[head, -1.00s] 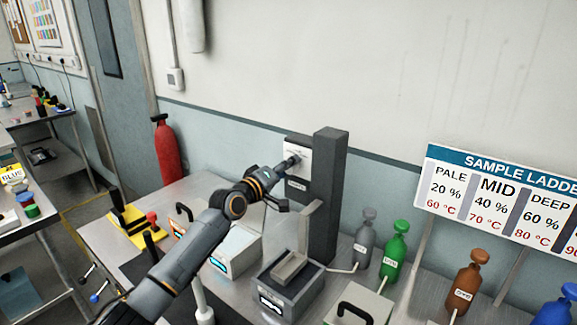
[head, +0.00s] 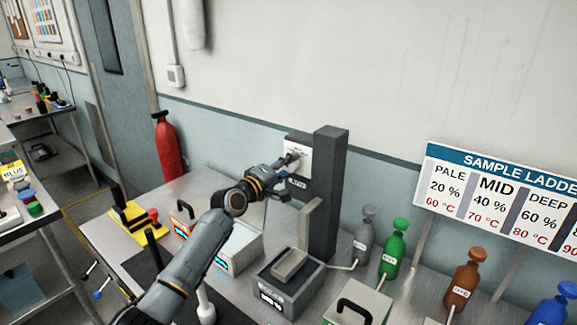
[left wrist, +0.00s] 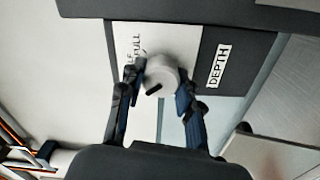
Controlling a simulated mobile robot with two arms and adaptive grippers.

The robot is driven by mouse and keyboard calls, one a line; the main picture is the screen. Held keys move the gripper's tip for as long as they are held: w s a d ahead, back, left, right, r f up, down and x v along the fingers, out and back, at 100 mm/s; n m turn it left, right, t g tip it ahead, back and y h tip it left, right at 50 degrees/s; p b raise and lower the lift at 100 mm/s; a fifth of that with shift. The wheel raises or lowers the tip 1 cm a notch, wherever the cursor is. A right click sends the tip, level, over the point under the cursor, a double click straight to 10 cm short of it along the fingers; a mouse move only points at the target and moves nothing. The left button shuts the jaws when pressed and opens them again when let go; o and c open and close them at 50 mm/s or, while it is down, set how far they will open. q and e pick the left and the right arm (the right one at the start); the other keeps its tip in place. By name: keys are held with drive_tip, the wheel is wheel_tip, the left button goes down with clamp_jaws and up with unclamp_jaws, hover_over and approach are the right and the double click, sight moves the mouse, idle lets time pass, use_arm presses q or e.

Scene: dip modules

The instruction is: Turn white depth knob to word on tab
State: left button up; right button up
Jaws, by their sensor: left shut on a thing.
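The white depth knob (left wrist: 163,72) is on a white plate (left wrist: 188,45) beside a dark panel with a DEPTH label (left wrist: 220,66). The knob has a short dark mark on its lower left side. On the plate I read FULL and part of another word; the knob and a finger hide some of it. My left gripper (left wrist: 159,80) is shut on the knob, one finger on each side. In the head view the left gripper (head: 289,164) reaches the plate (head: 299,146) beside a grey column. I cannot make out the tab's word. My right gripper is not in view.
The grey column (head: 327,195) stands right of the plate. A grey box (head: 287,300) and a white box (head: 238,250) are below the arm. Grey (head: 364,240) and green (head: 394,252) bottles stand to the right. A SAMPLE LADDER board (head: 505,200) is at the right.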

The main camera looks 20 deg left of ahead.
use_arm(q)
drive_tip(key=o, duration=1.1)
drive_tip(key=shift+o, duration=0.2)
drive_tip(key=shift+s, duration=0.1)
drive_tip(key=v, duration=1.1)
drive_tip(key=shift+s+a, duration=0.15)
drive_tip(key=shift+s, duration=0.25)
drive_tip(key=shift+f, duration=0.1)
